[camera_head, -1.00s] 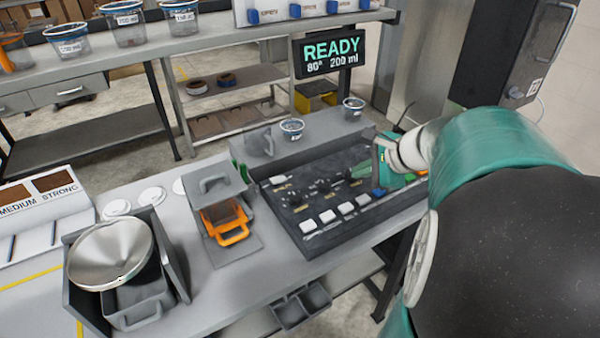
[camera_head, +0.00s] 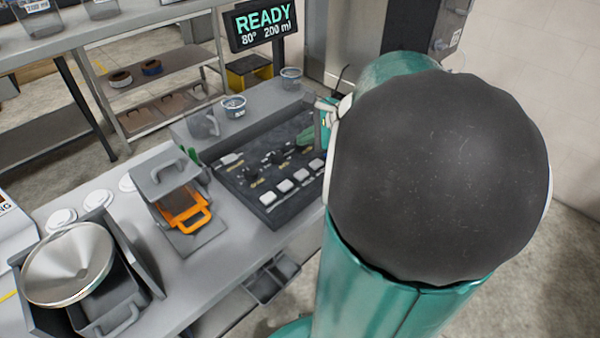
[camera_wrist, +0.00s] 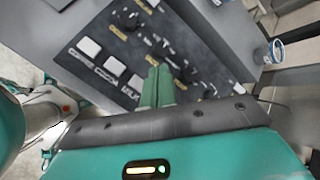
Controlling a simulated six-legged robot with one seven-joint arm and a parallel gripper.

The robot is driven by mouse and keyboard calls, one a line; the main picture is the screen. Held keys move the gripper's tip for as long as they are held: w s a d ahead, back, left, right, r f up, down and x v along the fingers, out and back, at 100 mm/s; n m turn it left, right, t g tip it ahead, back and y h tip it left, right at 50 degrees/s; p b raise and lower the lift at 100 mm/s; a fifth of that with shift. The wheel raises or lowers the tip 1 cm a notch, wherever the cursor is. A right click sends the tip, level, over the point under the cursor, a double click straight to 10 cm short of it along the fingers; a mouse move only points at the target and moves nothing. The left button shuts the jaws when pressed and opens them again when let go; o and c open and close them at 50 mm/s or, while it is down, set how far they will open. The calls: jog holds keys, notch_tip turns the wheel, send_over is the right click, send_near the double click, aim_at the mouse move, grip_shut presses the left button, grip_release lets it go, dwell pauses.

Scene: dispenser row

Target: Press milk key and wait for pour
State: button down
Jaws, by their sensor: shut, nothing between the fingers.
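The dark control panel (camera_head: 240,181) lies on the counter with a row of white keys (camera_head: 285,186) along its front edge. In the wrist view the panel (camera_wrist: 185,45) shows a label reading MILK (camera_wrist: 128,93) beside a white key (camera_wrist: 136,82). My gripper (camera_wrist: 157,72) is shut and empty, its green fingertips over the panel, to the right of that key. Whether the fingertips touch the panel cannot be told. In the head view my arm covers the panel's right end and most of my gripper; green fingers (camera_head: 306,137) show above the panel.
A display (camera_head: 262,25) reads READY, 80° and 200 ml. Cups (camera_head: 234,107) stand on the ledge behind the panel. An orange-handled container (camera_head: 183,212) and a metal funnel (camera_head: 67,262) stand to the left. A cup (camera_wrist: 274,52) is at the right of the wrist view.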

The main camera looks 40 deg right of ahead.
aim_at(306, 174)
jog(key=shift+f, duration=3.95)
jog(key=shift+f, duration=0.1)
jog(key=shift+f, duration=0.3)
jog(key=shift+f, duration=0.5)
jog(key=shift+r, duration=0.9)
jog(key=shift+r, duration=2.55)
